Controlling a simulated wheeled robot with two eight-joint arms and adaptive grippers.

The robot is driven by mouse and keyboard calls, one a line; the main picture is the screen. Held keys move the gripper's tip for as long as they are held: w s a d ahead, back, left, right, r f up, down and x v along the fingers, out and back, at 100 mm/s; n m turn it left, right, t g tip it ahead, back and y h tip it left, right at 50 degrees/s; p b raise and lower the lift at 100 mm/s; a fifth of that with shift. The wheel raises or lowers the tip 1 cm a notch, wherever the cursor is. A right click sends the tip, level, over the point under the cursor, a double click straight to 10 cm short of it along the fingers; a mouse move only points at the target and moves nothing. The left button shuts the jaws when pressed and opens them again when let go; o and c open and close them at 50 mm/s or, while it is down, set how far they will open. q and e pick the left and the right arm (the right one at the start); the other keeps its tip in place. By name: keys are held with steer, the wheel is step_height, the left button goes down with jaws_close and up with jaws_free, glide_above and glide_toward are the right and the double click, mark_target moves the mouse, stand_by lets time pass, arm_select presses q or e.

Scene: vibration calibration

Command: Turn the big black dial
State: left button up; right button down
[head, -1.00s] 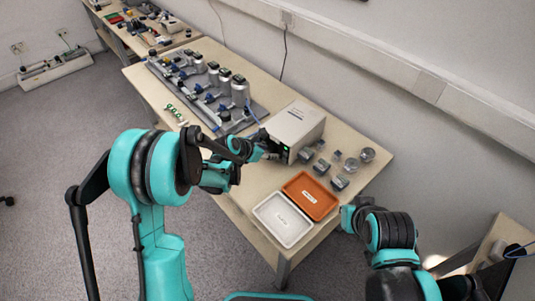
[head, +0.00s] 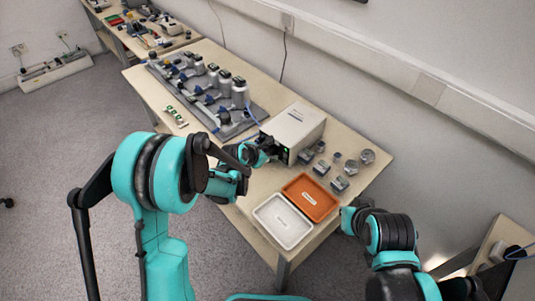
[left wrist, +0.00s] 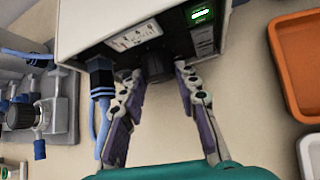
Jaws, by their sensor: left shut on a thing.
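The big black dial (left wrist: 154,66) is on the dark front face of a light grey box-shaped device (head: 295,130). In the left wrist view its two finger tips are on either side of the dial, and my left gripper (left wrist: 158,74) is shut on it. In the head view my left gripper (head: 272,150) reaches the device's front, and the dial is hidden there. A green lit display (left wrist: 202,15) and a white meter (left wrist: 135,36) sit on the same face. My right arm (head: 390,235) is at the lower right, and its finger state is unclear.
A white tray (head: 260,213) and an orange tray (head: 330,210) lie in front of the device. Several small metal blocks and cylinders stand right of it. A grey rig (head: 222,130) with several cylinders stands left. A blue cable (left wrist: 101,130) hangs beside my left fingers.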

arm_select(q)
steer(key=m+t+y, duration=0.2)
steer(key=shift+s+d+f+t+y, duration=0.1)
steer(key=shift+s+d+t+y, duration=0.1)
steer(key=shift+t+y, duration=0.1)
stand_by(0.5)
steer(key=o, duration=0.9)
steer(key=v, duration=1.2)
steer(key=shift+f, duration=0.1)
